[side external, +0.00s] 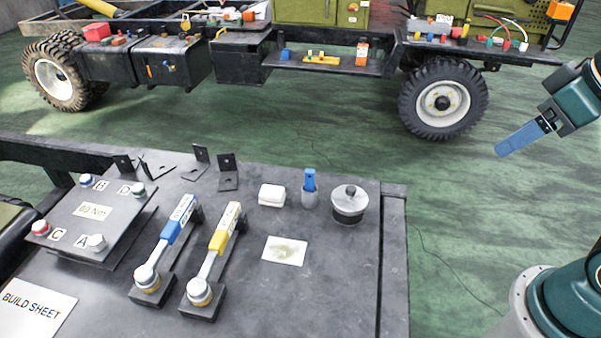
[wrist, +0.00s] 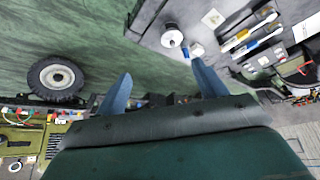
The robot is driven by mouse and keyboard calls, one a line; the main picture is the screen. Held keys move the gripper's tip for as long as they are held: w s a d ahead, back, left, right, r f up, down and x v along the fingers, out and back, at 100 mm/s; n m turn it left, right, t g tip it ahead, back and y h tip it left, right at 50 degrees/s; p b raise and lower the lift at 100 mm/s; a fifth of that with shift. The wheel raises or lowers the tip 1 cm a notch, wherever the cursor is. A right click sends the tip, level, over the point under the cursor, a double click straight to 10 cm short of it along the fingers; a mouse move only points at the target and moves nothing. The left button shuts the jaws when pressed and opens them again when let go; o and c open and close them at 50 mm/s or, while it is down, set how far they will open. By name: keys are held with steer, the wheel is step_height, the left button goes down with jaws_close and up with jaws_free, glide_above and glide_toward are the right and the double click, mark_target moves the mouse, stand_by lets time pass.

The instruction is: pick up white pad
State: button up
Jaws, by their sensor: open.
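A small white pad (side external: 272,194), block-shaped with rounded edges, lies on the dark workbench (side external: 340,290) near its back edge. It stands left of a blue-topped item in a grey cup (side external: 310,190). In the wrist view the pad (wrist: 197,49) is small, close to the tip of the right finger. My gripper (side external: 518,140) is in the air to the right of the bench, well away from the pad. In the wrist view my gripper (wrist: 162,85) shows two blue fingers spread wide, with nothing between them.
A round lidded can (side external: 349,205) stands right of the cup. A flat stained white card (side external: 285,250) lies in front of the pad. Two torque wrenches (side external: 210,258), black brackets (side external: 228,172) and a bolted plate (side external: 95,215) are to the left. A vehicle chassis (side external: 330,55) stands behind.

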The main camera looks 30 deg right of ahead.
steer(key=w+a+r+n, duration=0.1)
steer(key=w+a+n, duration=0.15)
steer(key=w, duration=1.05)
steer(key=n+g+y, duration=0.2)
steer(key=n+y, duration=0.1)
steer(key=n, duration=0.3)
glide_above(272, 190)
steer(key=s+d, duration=0.4)
step_height(272, 190, down, 27)
steer(key=shift+w+a, duration=0.15)
steer(key=shift+f, duration=0.2)
steer(key=shift+x, duration=4.2)
steer(key=shift+a, duration=0.1)
